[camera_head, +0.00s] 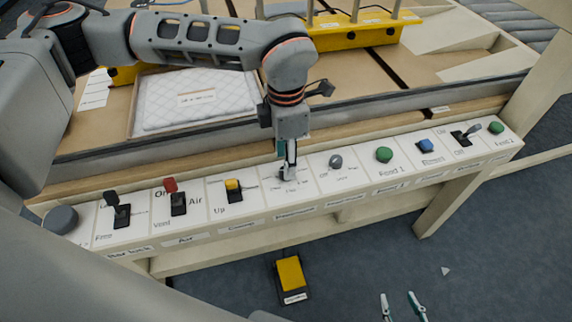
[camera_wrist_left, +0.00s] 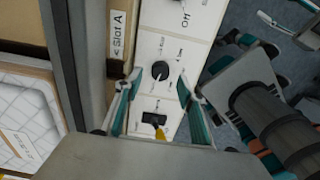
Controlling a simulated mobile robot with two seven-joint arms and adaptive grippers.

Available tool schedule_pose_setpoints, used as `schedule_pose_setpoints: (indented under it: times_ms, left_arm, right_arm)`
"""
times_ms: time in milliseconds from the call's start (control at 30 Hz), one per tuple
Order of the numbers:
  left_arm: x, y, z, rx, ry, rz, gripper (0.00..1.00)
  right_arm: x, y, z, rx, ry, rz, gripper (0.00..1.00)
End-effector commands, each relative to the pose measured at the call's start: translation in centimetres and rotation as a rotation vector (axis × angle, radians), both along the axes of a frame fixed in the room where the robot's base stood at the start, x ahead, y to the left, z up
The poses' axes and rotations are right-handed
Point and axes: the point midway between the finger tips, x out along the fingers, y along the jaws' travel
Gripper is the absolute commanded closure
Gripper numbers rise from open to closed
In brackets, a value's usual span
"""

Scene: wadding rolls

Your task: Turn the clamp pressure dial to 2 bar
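The clamp pressure dial (camera_wrist_left: 160,70) is a small black knob on a white panel, in the left wrist view ahead of my left fingertips. In the head view my left gripper (camera_head: 288,172) points down over this panel and largely hides the knob. My left gripper (camera_wrist_left: 159,86) is open, with one finger on each side of the knob's panel. I cannot tell whether the fingers touch the knob, and its scale is too small to read. My right gripper (camera_head: 402,305) is open and empty, low in the head view over the floor.
A yellow-capped clamp switch (camera_head: 233,186) stands left of the dial, and a grey dial (camera_head: 336,161) right of it. Further controls line the white strip, including a red switch (camera_head: 171,186) and green button (camera_head: 384,154). A yellow pedal (camera_head: 290,273) lies on the floor.

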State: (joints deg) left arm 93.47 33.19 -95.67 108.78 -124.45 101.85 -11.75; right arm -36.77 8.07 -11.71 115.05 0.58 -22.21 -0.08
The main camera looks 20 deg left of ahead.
Motion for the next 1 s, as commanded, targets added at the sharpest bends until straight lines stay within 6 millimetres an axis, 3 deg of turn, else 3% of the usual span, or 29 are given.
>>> schedule_pose_setpoints:
  times_ms: [200,567,733,1000]
  left_arm:
    - [-0.1,0.0,-2.6,-0.001,0.003,-0.001,0.61]
    - [0.0,-0.1,-3.1,-0.001,0.0,-0.001,0.61]
    - [0.0,-0.1,-3.1,-0.001,0.0,-0.001,0.99]
    - [0.0,-0.1,-3.0,-0.001,0.0,0.011,0.99]
  right_arm:
    - [-0.1,-0.3,-0.4,-0.006,0.003,-0.002,0.6]
    - [1.2,-0.4,0.4,-0.007,-0.021,-0.004,0.6]
    - [1.2,-0.4,0.5,-0.007,-0.022,-0.004,0.6]
    - [0.8,-0.2,0.4,-0.004,-0.015,-0.002,0.6]
